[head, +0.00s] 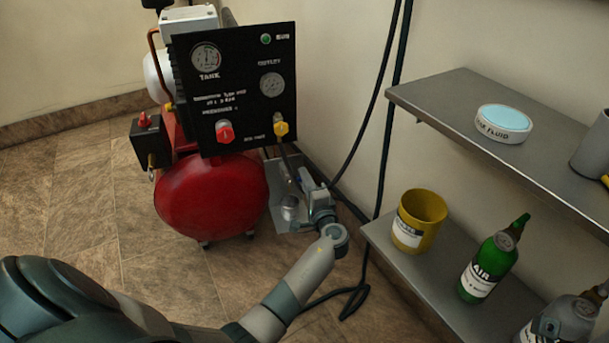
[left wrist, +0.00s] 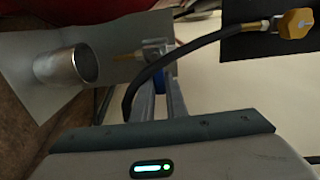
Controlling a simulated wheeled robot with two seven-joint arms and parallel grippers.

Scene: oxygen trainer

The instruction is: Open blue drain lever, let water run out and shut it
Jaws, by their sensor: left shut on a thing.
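The blue drain lever (left wrist: 158,80) shows as a small blue patch between my left fingers in the left wrist view. My left gripper (head: 308,184) is at the right of the red tank (head: 212,192), low down, and is shut on the lever; its fingers also show in the left wrist view (left wrist: 165,98). A brass drain fitting (left wrist: 128,54) lies just left of the fingers. A metal cup (left wrist: 68,68) stands on a grey plate beside it, and shows in the head view (head: 289,208). Fingers hide most of the lever, and I cannot tell its angle. No water is visible. My right gripper is not in view.
A black gauge panel (head: 236,90) with a red knob (head: 225,132) and yellow knob (head: 281,128) stands above the tank. Black hoses hang close to my left gripper. A metal shelf (head: 450,95) at right holds a yellow cup (head: 419,220) and a green bottle (head: 489,265).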

